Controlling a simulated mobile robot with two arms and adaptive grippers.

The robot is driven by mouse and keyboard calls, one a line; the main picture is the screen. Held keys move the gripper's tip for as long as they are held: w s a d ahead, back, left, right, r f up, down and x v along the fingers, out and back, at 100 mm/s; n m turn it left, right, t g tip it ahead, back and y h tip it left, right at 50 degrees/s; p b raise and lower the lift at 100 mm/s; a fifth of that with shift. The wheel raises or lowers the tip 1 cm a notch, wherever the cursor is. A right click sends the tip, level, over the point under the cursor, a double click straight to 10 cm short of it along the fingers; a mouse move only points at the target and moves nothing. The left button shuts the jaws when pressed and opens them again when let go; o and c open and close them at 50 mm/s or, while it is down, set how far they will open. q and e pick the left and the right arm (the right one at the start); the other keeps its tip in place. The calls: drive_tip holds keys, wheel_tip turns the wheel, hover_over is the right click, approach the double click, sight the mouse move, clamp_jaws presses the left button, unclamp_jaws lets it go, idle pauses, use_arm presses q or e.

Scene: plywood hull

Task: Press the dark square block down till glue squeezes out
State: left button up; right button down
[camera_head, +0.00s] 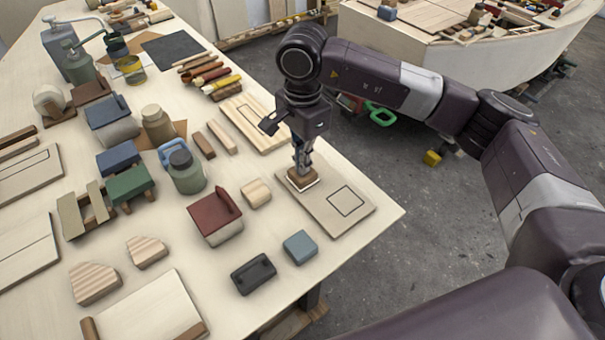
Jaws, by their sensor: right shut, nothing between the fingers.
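The dark square block (303,180) is brown and lies flat on a pale wooden board (326,218) near the table's right corner. A white line shows along the block's lower edge; it looks like glue, but it is too small to be sure. My right gripper (302,168) points straight down over the block, shut, with its fingertips at the block's top. They appear to touch it and hide part of it. An empty square outline (346,200) is drawn on the board to the right of the block. My left gripper is not in view.
A blue-grey block (300,247), a black block (253,274), a rounded wooden block (256,193) and a red-topped block (215,218) stand left of the board. Another pale board (255,135) lies behind it. The table's right edge is close by.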

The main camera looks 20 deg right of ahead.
drive_tip(key=shift+s+f, duration=0.2)
drive_tip(key=shift+f, duration=0.1)
drive_tip(key=shift+w+r+p, duration=0.25)
drive_tip(key=shift+r+p, duration=0.3)
drive_tip(key=shift+r, duration=0.55)
drive_tip(key=shift+r+p, duration=1)
drive_tip(key=shift+r, duration=1.6)
drive_tip(key=shift+f, duration=0.1)
